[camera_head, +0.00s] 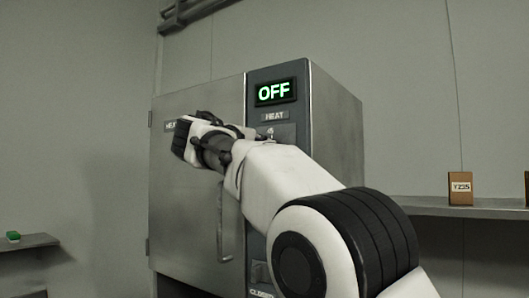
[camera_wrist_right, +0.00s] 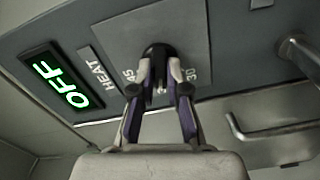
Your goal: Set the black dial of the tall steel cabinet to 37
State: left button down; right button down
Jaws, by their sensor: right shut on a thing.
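The tall steel cabinet (camera_head: 200,185) stands ahead, with a dark control panel (camera_head: 281,76) along the right of its front. Its green display (camera_head: 273,91) reads OFF, above a HEAT label (camera_head: 275,116). In the right wrist view the black dial (camera_wrist_right: 158,50) sits on a grey plate, with the printed numbers 45 and 30 on either side. My right gripper (camera_wrist_right: 160,75) is shut on the dial, one finger on each side. In the head view my right arm covers the dial. The dial's exact setting cannot be read. My left gripper is not in view.
A vertical door handle (camera_head: 224,225) hangs below my right wrist; a handle (camera_wrist_right: 270,130) also shows in the right wrist view. A shelf (camera_head: 430,207) at the right holds a brown box (camera_head: 460,188). A low shelf at the left holds a green object (camera_head: 13,237).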

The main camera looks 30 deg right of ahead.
dwell(0.4)
jog(key=c, duration=1.2)
grip_release()
jog(key=shift+o, duration=0.2)
jog(key=v, duration=1.1)
jog(key=shift+a, duration=0.4)
jog(key=shift+f, duration=0.15)
jog(key=shift+s, duration=0.1)
